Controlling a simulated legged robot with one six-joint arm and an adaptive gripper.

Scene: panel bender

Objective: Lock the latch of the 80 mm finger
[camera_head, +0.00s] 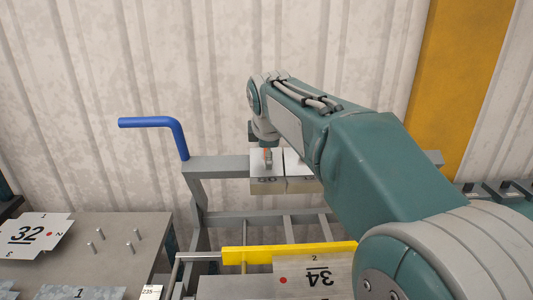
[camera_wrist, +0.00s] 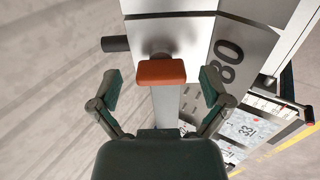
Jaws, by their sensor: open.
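The 80 mm finger (camera_wrist: 190,28) is a grey metal block marked "80" in the wrist view. Its latch (camera_wrist: 160,72) shows as an orange-red tab, lying crosswise in front of the block. My gripper (camera_wrist: 162,88) is open, with one fingertip on each side of the tab and a visible gap on both sides. Nothing is held. In the head view, the finger blocks (camera_head: 267,186) hang on the grey rail below my wrist, and a small orange spot shows there. My gripper's tips are too small and too covered to make out in that view.
A blue bent handle (camera_head: 160,123) stands left on the grey frame (camera_head: 215,168). A yellow bar (camera_head: 285,252) and a sheet marked "34" (camera_head: 318,280) lie below. A table (camera_head: 125,232) with pegs and a "32" plate (camera_head: 30,236) is left. A corrugated wall (camera_head: 200,70) stands behind.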

